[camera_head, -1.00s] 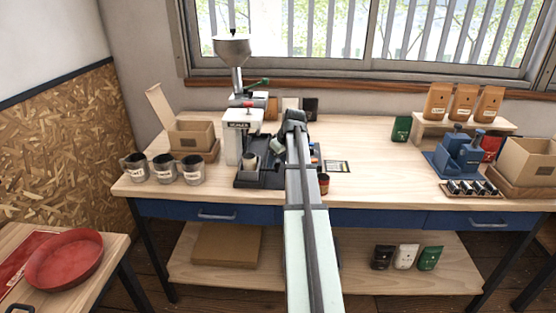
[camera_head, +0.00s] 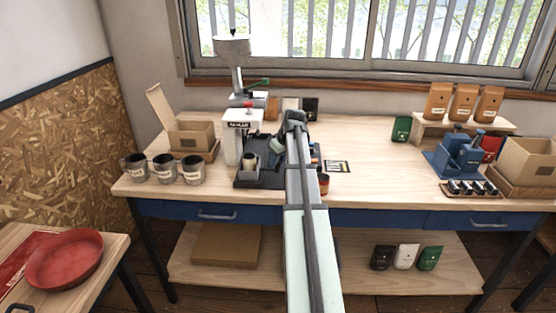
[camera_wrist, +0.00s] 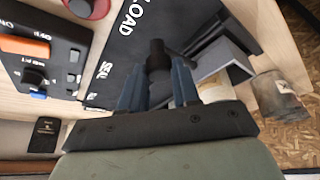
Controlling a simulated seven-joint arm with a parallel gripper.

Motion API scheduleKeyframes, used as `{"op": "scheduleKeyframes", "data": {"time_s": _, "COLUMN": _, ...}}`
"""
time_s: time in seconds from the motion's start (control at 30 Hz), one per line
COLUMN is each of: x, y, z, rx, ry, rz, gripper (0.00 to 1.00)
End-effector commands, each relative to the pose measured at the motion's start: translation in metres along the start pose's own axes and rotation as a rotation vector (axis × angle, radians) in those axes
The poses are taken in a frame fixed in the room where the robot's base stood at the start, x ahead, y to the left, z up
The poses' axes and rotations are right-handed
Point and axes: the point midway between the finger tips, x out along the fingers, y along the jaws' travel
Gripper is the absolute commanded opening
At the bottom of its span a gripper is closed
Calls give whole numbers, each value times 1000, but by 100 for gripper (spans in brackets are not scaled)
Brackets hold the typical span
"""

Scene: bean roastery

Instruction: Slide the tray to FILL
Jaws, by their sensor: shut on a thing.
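My gripper (camera_wrist: 158,78) has its blue fingers shut on a black knob (camera_wrist: 158,58), which stands over the black base plate. The base plate (camera_wrist: 118,62) bears the white words LOAD and SEAL in the wrist view. A grey angled piece (camera_wrist: 222,62), which may be part of the tray, lies just beyond the fingers. In the head view the dark station (camera_head: 243,181) holds a small light cup (camera_head: 250,165). My arm hides part of the station and my fingertips there. I see no FILL mark.
The white machine (camera_head: 240,130) with a metal hopper (camera_head: 233,50) stands behind the station. Several grey cups (camera_head: 163,168) stand to its left. A control panel (camera_wrist: 40,58) with an orange switch lies beside the base plate.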

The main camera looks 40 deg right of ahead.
Motion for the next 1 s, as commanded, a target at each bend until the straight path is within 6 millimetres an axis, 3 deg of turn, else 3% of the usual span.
{"op": "scheduleKeyframes", "data": {"time_s": 0.27, "x": 7, "y": 20, "z": -19, "rx": 0, "ry": 0, "rz": 0, "gripper": 0}}
{"op": "scheduleKeyframes", "data": {"time_s": 1.0, "x": 58, "y": 152, "z": -141, "rx": 1, "ry": 0, "rz": -1, "gripper": 0}}
